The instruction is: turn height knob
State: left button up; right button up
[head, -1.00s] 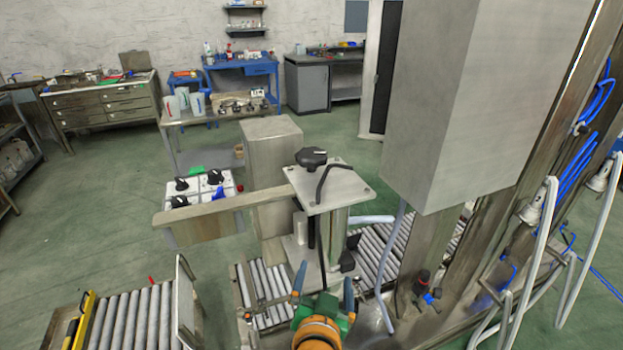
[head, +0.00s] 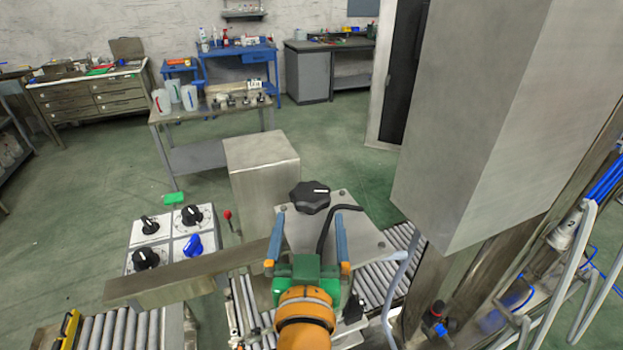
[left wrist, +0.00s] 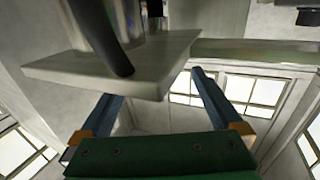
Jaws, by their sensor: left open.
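A black lobed knob (head: 309,197) with a white mark sits on top of a flat metal plate (head: 365,238) in the head view. My left gripper (head: 310,210) is open and empty, its two blue fingers pointing toward the knob, with the tips near its left and right sides in the picture. I cannot tell the gap in depth; no grip on the knob shows. In the left wrist view the open fingers (left wrist: 150,85) show near the plate's edge (left wrist: 120,72), with a dark curved bar (left wrist: 105,40) close by. The knob is not clear there. My right gripper is out of view.
A black bent handle (head: 326,226) rises from the plate beside the right finger. A large metal box (head: 470,120) hangs to the right. A beam (head: 180,279) runs left. A panel with black knobs and a blue knob (head: 193,245) stands left.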

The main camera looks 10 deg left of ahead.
aim_at(310, 207)
pick_arm(q)
jog(key=w, duration=0.1)
jog(key=w+p, duration=0.1)
jog(key=w+r+p, duration=0.1)
jog(key=shift+w+a, duration=0.15)
jog(key=shift+a, duration=0.2)
jog(key=shift+w+r+p, duration=0.1)
jog(key=shift+w+p, duration=0.2)
jog(key=shift+p, duration=0.15)
jog(key=shift+w+a, duration=0.15)
jog(key=shift+w, duration=0.2)
jog(key=shift+w+a+f, duration=0.1)
jog(key=shift+w+f, duration=0.35)
jog(key=shift+w, duration=0.15)
jog(key=c, duration=1.1)
jog(key=shift+s+a+f+m+h, duration=0.1)
jog(key=shift+m+h, duration=0.3)
jog(key=shift+h, duration=0.2)
jog(key=m+h, duration=0.2)
jog(key=h, duration=0.1)
jog(key=shift+a+t, duration=0.15)
jog(key=shift+t, duration=0.15)
jog(key=shift+m+h, duration=1)
jog(key=shift+h, duration=0.6)
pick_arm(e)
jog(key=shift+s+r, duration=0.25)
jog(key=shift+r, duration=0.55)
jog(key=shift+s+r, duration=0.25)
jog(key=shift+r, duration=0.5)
